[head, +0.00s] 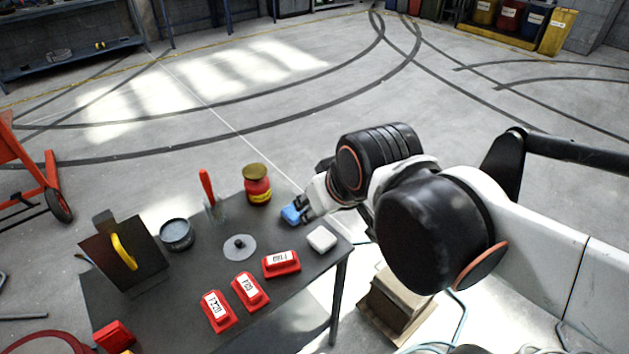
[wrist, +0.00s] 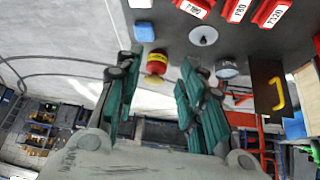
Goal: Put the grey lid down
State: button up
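The grey lid (head: 239,254), a flat round disc with a dark knob in its middle, lies on the dark table (head: 205,262). It also shows in the wrist view (wrist: 203,35), beyond my fingertips. My gripper (head: 303,209) is over the table's far right edge, to the right of the lid and apart from it. In the wrist view my gripper (wrist: 160,60) has its two fingers well apart, with nothing held between them. A round grey tin (head: 177,235) stands to the left of the lid.
A blue block (head: 291,214) is close to my fingertips; a white block (head: 322,239) is nearby. A red jar (head: 257,188) stands behind the lid, and several labelled red blocks (head: 281,263) lie in front. A board with a yellow handle (head: 124,252) stands at left.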

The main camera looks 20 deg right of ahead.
jog(key=shift+s+d+r+m, duration=0.1)
jog(key=shift+s+d+m, duration=0.2)
jog(key=shift+s, duration=0.3)
jog(key=shift+s+d+r+m, duration=0.1)
jog(key=shift+s+d+m, duration=0.1)
jog(key=shift+s+d, duration=0.3)
